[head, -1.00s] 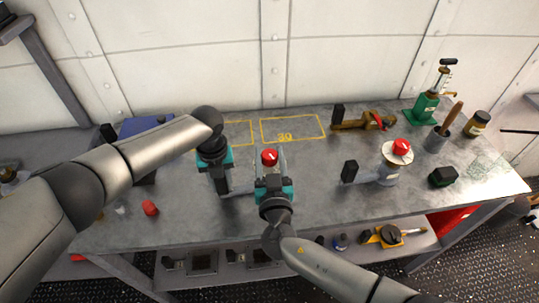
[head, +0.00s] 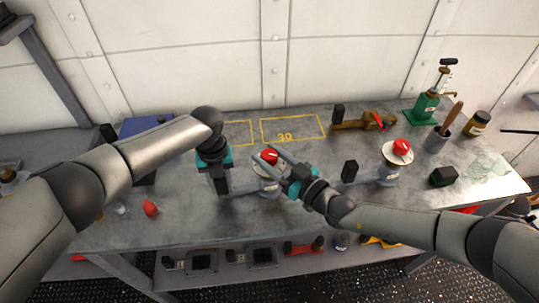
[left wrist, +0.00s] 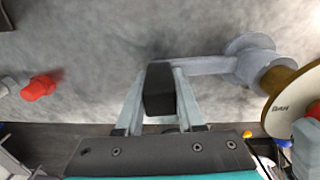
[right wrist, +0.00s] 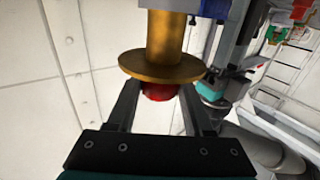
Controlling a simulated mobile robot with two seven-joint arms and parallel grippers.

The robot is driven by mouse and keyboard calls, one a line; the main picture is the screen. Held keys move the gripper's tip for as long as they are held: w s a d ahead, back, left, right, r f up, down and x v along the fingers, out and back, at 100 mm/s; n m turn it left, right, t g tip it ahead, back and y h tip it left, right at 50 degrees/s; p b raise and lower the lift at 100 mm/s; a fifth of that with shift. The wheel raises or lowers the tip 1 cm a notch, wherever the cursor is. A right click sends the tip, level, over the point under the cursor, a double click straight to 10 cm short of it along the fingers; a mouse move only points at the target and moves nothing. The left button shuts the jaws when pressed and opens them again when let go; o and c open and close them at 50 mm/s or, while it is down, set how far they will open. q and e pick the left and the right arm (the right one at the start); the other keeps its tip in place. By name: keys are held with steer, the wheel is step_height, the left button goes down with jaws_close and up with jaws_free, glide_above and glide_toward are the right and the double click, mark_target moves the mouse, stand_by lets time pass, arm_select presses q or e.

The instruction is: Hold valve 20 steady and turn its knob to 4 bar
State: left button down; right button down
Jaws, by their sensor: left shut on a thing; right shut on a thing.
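The valve is a grey body (head: 269,189) with a white dial (head: 258,169), a red knob (head: 269,155) on top and a black grip block (left wrist: 160,90) on its left arm. My left gripper (head: 222,186) is shut on that block. My right gripper (head: 274,159) is shut on the red knob, reaching in from the lower right. The right wrist view shows the knob (right wrist: 158,92) between the fingers, below a brass-coloured disc (right wrist: 162,67). The left wrist view shows "BAR" on the dial (left wrist: 283,98). The reading and the valve's number cannot be made out.
A similar valve with a red knob (head: 401,146) stands to the right. A brass valve (head: 365,121) lies behind, near a yellow-outlined area (head: 292,127). A green pump (head: 426,108) is at the back right. A red object (head: 150,208) lies at the left front.

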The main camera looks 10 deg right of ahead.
steer(key=shift+r+n+g+y, duration=0.15)
steer(key=shift+n+g+y, duration=0.35)
steer(key=shift+g+y, duration=0.15)
steer(key=shift+c, duration=1.4)
jaws_free()
steer(key=shift+s+d, duration=0.1)
steer(key=v, duration=1.1)
steer(key=shift+s+d, duration=0.25)
steer(key=shift+s, duration=0.1)
